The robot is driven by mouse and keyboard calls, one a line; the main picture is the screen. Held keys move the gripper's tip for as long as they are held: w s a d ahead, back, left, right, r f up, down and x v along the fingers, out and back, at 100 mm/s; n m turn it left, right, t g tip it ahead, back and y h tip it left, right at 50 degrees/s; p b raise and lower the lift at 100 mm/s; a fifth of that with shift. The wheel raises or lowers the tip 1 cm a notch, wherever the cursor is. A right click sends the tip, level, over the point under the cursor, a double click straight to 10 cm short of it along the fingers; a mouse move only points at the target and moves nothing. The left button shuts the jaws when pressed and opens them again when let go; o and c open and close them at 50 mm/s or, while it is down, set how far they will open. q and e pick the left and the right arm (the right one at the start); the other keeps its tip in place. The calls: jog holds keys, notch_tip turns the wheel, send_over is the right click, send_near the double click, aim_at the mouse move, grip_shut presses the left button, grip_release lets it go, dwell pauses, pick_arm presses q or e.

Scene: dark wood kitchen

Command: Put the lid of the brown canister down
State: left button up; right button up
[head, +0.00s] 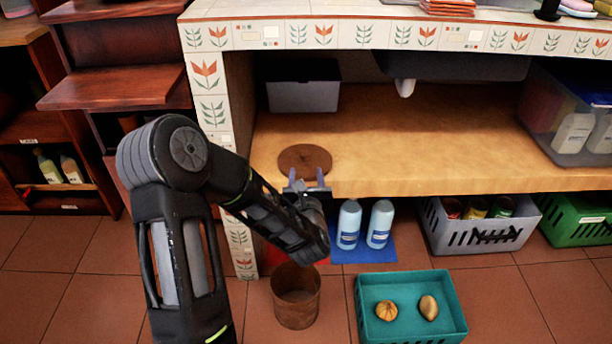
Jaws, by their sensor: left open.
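The round brown lid (304,159) lies flat on the wooden shelf under the tiled counter, near the shelf's front edge. My left gripper (306,180) is at that edge, its two fingers apart and pointing at the lid's near side. Whether the fingertips touch the lid I cannot tell. The brown canister (296,298) stands upright on the floor below, with its top open. My left forearm passes above and behind it in the picture. My right gripper is not in the picture.
A teal crate (460,318) with two small items stands right of the canister. Two blue bottles (349,226) stand behind it. A grey basket (470,238) is further right. The wooden shelf (430,135) is clear in its middle; a grey box (303,96) sits at its back left.

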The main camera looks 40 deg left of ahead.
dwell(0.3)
pick_arm(q)
jog(key=s+d+f+m+g+h, duration=0.2)
jog(key=d+f+m+h, duration=0.3)
jog(key=d+f+m, duration=0.55)
jog(key=s+d+f+m+g+h, duration=0.25)
jog(key=d+f+m+h, duration=0.25)
jog(key=d+f+m, duration=0.6)
jog(key=s+d+f+m+g+h, duration=0.1)
jog(key=s+d+f+m+g, duration=0.2)
jog(key=s+m, duration=0.6)
jog(key=s+d+f+m+g+h, duration=0.2)
jog(key=s+d+f+m+g, duration=0.1)
jog(key=s+d+f+m, duration=0.3)
jog(key=s+d+m, duration=0.2)
jog(key=s+m, duration=0.2)
jog(key=shift+s+d+f+m+g+h, duration=0.2)
jog(key=shift+f+m+g+h, duration=0.1)
jog(key=shift+m+g, duration=0.05)
jog(key=shift+r, duration=0.1)
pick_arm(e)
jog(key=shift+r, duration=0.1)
